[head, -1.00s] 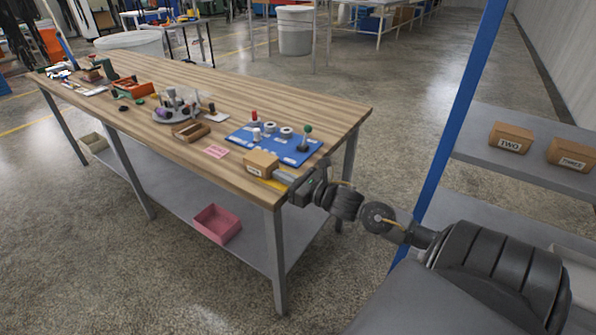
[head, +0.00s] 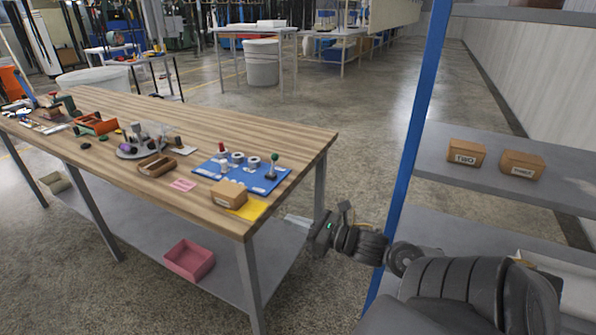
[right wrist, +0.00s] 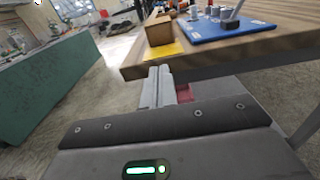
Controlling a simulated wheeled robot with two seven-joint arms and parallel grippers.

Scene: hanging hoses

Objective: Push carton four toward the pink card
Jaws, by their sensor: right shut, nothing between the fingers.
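A small brown carton (head: 229,193) with a white label, too small to read, stands near the table's front right corner. A yellow card (head: 252,208) lies beside it, toward the corner. The pink card (head: 183,185) lies flat to the carton's left, with bare wood between them. My right gripper (head: 290,219) is shut and empty, off the table's right edge and apart from the carton. In the right wrist view, its fingers (right wrist: 157,84) point toward the yellow card (right wrist: 164,52) and the carton (right wrist: 159,30) beyond the edge. My left gripper is not in view.
A blue board (head: 262,177) with rings and knobbed posts lies just behind the carton. A wooden tray (head: 157,166) is farther left. A pink bin (head: 190,259) sits on the lower shelf. A blue rack post (head: 411,130) and cartons labelled TWO (head: 466,153) and THREE (head: 521,165) stand right.

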